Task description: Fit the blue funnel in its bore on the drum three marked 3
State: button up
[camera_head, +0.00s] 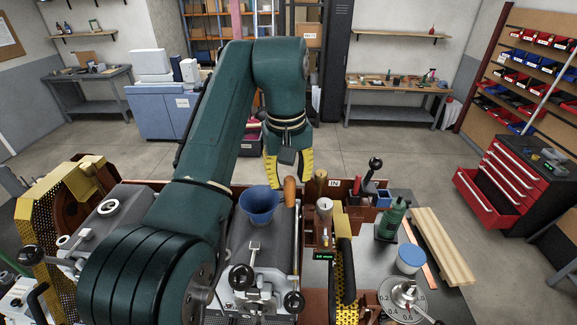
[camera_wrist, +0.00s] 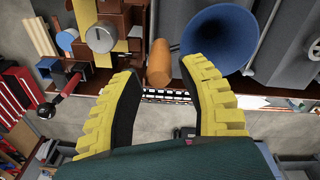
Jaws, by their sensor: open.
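The blue funnel (camera_head: 260,203) stands mouth up on the grey drum housing (camera_head: 268,236) in the middle of the head view. Its lower end is hidden, so I cannot tell how it sits in a bore. My gripper (camera_head: 288,178) is open and empty, fingers pointing down, just behind the funnel and a wooden handle. In the wrist view the funnel (camera_wrist: 220,38) is at the upper right, beyond the right finger and apart from it as far as I can tell. No number 3 is readable.
The wooden handle (camera_head: 290,191) stands close beside the funnel and shows between my fingertips in the wrist view (camera_wrist: 159,62). A brass-coloured cylinder (camera_head: 321,184), a green bottle (camera_head: 393,219) and a blue-topped cup (camera_head: 410,259) stand to the right. Open floor lies behind.

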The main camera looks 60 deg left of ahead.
jog(key=r, duration=0.5)
jog(key=shift+s+d+r, duration=0.15)
jog(key=shift+s+r, duration=0.1)
jog(key=shift+r, duration=0.15)
jog(key=w+d+f+m+t+y+p, duration=0.1)
jog(key=w+d+m+t+y, duration=0.2)
jog(key=w+d, duration=0.5)
jog(key=w+d+f+m+t+y, duration=0.1)
jog(key=w+d+m+t, duration=0.3)
jog(key=w, duration=0.8)
jog(key=d+r+m+t, duration=0.35)
jog(key=d+t, duration=0.25)
jog(key=d, duration=0.9)
jog(key=s+d+r+m+t+h, duration=0.2)
jog(key=s+d+r+t, duration=0.2)
jog(key=s+d, duration=0.5)
jog(key=s+d+r+m+t+h+p, duration=0.1)
jog(key=s+d+r+m+t+h, duration=0.2)
jog(key=s+d, duration=0.6)
jog(key=shift+s+d+r+t, duration=0.25)
jog(key=shift+d+r+t, duration=0.2)
jog(key=shift+r+t, duration=0.25)
